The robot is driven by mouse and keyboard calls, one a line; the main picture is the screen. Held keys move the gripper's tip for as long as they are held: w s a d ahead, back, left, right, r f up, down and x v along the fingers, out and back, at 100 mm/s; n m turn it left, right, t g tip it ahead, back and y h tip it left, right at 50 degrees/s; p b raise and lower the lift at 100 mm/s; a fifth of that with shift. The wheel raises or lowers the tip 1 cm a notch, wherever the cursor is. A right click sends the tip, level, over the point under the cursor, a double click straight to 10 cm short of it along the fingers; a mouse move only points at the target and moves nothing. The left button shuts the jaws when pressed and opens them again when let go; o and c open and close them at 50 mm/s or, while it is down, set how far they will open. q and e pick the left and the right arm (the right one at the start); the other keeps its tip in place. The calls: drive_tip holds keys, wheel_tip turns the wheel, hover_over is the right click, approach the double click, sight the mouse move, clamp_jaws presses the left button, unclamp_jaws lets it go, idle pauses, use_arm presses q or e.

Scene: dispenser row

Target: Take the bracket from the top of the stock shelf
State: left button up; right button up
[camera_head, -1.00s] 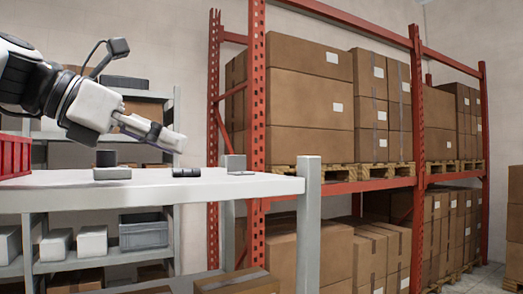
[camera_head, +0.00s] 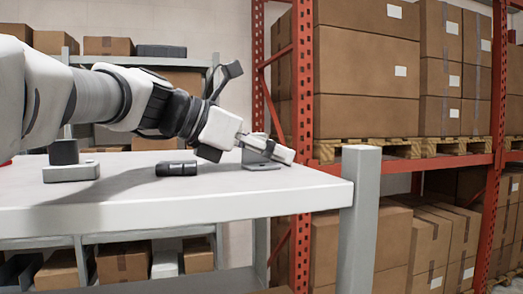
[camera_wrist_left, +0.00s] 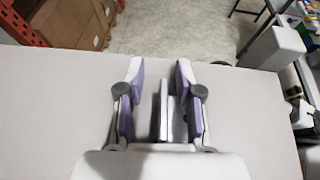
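The bracket (camera_head: 262,166) is a small grey angled piece with a flat base and an upright plate. It stands on the white top of the stock shelf (camera_head: 150,209), near its right end. My left gripper (camera_head: 270,149) is low at the bracket and covers part of it in the head view. In the left wrist view, the bracket's upright plate (camera_wrist_left: 164,110) stands between the two fingers of the left gripper (camera_wrist_left: 159,76). The fingers are apart, with a clear gap on the left and a narrower one on the right. My right gripper is not in view.
A black cylinder (camera_head: 176,168) and a grey block with a black top (camera_head: 70,172) are on the shelf top, left of the bracket. A grey post (camera_head: 360,190) rises at the front right corner. A red rack with cartons (camera_head: 365,75) stands behind.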

use_arm(q)
drive_tip(key=shift+w+f, duration=0.1)
drive_tip(key=shift+a, duration=0.1)
drive_tip(key=shift+s+a+r, duration=0.15)
drive_tip(key=shift+s+r, duration=0.05)
drive_tip(key=shift+s, duration=0.25)
clamp_jaws()
drive_tip(key=shift+w, duration=0.1)
drive_tip(key=shift+w, duration=0.1)
